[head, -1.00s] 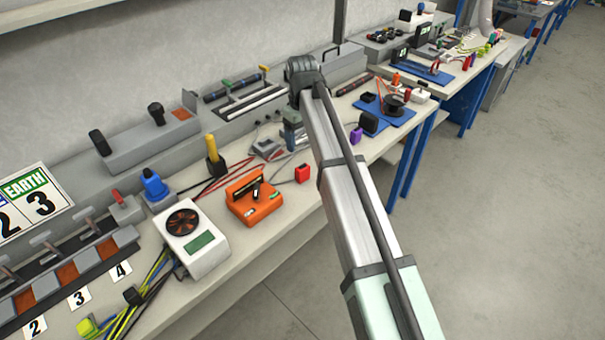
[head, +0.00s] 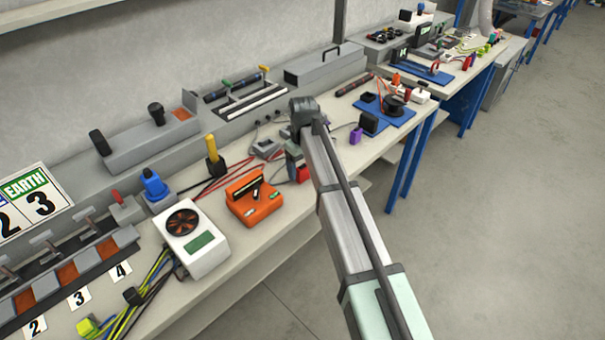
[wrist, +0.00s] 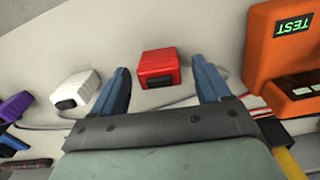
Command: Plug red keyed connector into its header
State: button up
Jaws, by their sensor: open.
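The red connector (head: 303,174) sits on the bench to the right of the orange tester (head: 254,200), partly hidden by my arm. In the wrist view the red connector (wrist: 158,62) is a small block with a dark patch on its near face. My gripper (head: 296,178) is beside it, pointing down. The wrist view shows my gripper (wrist: 162,82) open, with the blue fingers either side of the connector and a gap on both sides. The orange tester (wrist: 285,52) has a TEST display and dark recesses on top; I cannot tell which is the header.
A white connector (wrist: 75,92) lies left of the left finger, with a purple connector (wrist: 14,106) farther left. Red and black cables (head: 225,172) run behind the tester. A fan unit (head: 190,240) stands left of it. The bench's front strip is clear.

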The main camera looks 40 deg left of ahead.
jog(key=shift+f, duration=0.6)
jog(key=c, duration=1)
